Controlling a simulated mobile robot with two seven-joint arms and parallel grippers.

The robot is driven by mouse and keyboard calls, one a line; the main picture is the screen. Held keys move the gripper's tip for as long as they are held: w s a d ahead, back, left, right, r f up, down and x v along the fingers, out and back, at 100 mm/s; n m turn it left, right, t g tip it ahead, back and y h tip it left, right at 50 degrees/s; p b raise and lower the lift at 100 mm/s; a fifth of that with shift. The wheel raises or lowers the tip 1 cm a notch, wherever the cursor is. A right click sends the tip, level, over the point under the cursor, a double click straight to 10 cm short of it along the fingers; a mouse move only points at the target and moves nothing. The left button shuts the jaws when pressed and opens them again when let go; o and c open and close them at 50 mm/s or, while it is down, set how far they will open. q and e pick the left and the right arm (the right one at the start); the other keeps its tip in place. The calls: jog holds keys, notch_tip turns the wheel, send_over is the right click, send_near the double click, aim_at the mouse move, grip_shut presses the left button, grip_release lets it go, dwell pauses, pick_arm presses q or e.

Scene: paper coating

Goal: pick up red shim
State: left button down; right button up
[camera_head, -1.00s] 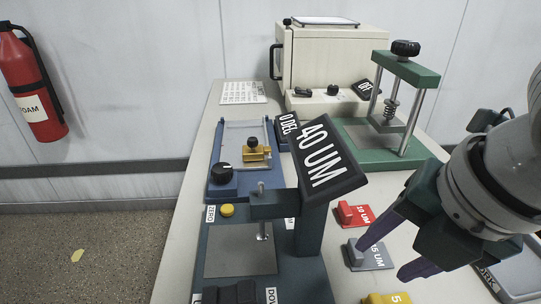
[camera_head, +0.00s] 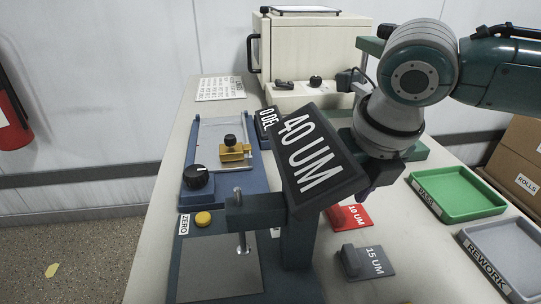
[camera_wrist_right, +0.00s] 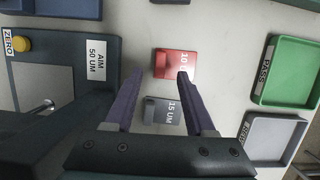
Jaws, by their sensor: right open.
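The red shim (camera_head: 349,217), labelled 10 UM, lies flat on the table, partly hidden behind the 40 UM display in the head view. The grey 15 UM shim (camera_head: 366,262) lies nearer, beside the red one. My left gripper is not in view.
The gauge with the 40 UM display (camera_head: 311,160) stands left of the shims, close to my right gripper. A green tray (camera_head: 474,216) and a grey REWORK tray (camera_head: 470,232) stand to the right. The blue coater (camera_head: 262,184) is at the left.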

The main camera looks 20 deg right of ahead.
aim_at(338, 209)
jog(key=b+x, duration=0.1)
jog(key=x, duration=0.3)
jog(key=shift+f, duration=0.15)
grip_shut()
dwell(0.4)
